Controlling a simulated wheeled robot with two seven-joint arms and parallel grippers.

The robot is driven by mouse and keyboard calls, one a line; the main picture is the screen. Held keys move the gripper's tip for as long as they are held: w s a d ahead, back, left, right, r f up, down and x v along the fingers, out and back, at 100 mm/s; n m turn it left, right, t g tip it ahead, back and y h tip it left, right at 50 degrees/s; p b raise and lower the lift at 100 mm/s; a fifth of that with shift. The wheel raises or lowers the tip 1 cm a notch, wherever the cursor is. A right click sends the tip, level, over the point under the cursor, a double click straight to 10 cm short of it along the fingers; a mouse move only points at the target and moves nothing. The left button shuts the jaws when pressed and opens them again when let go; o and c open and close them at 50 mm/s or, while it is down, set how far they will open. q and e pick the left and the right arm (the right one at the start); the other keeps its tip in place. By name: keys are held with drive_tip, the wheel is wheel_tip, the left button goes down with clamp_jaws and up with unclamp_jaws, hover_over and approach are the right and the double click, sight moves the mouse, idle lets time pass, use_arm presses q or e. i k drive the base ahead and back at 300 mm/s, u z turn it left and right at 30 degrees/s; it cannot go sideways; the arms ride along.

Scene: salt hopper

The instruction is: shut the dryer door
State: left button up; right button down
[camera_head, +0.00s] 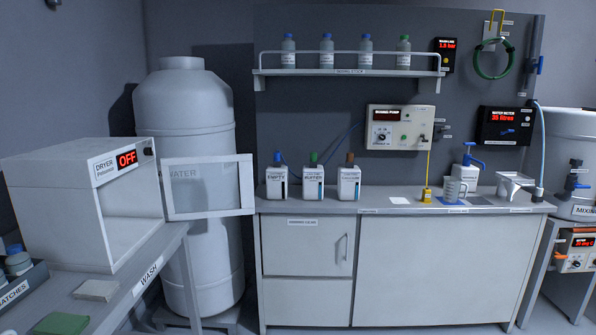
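The dryer (58,208) is a white box on the table at the left. Its display reads OFF in red. The dryer door (209,212) is a pale frame with a see-through pane. It stands swung wide open to the right of the dryer, in front of the white water tank. The dryer's front opening (132,215) shows an empty-looking interior. Neither of my grippers is in view.
The wash table (147,278) holds a grey block (97,290), a green pad (62,324) and a batches tray (22,290). The water tank (188,110) stands behind the door. A counter (400,207) with several bottles is to the right.

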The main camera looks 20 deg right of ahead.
sight(245, 161)
drive_tip(key=z, duration=0.85)
drive_tip(key=i, duration=1.65)
drive_tip(key=u, duration=0.7)
drive_tip(key=i, duration=1.05)
drive_tip(key=u, duration=1)
